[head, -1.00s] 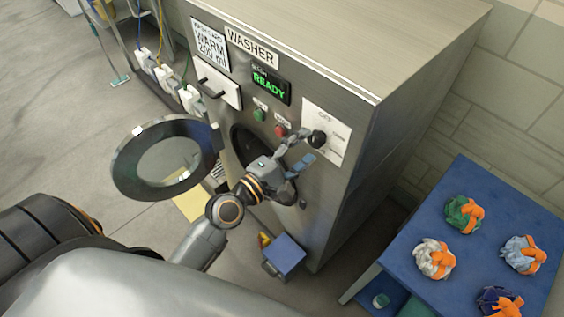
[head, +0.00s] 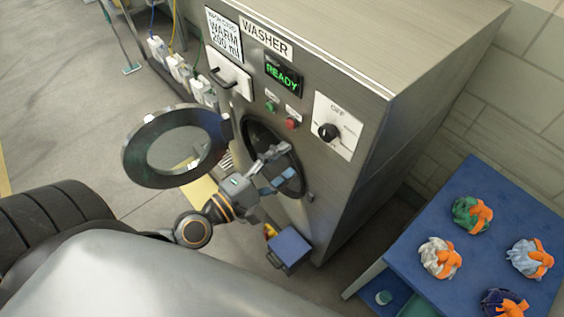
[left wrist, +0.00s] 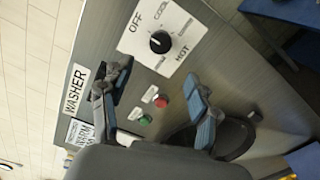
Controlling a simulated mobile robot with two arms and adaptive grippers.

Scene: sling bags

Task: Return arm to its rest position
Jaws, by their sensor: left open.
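My left gripper (head: 283,165) is in front of the washer's round opening (head: 262,137), below and left of the black dial (head: 329,131). Its two fingers are apart with nothing between them, and they stand clear of the dial. In the left wrist view my left gripper (left wrist: 155,85) also shows open, with the dial (left wrist: 160,42) beyond the fingertips. The washer (head: 330,70) has a lit READY display (head: 283,76). Its round door (head: 178,146) hangs open to the left. My right gripper is not in view.
A blue table (head: 462,190) at the right holds several tied bags with orange knots. A small blue-topped box (head: 290,246) stands on the floor by the washer's base. White dispensers (head: 177,68) line the washer's left side. Open floor (head: 70,90) lies at the left.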

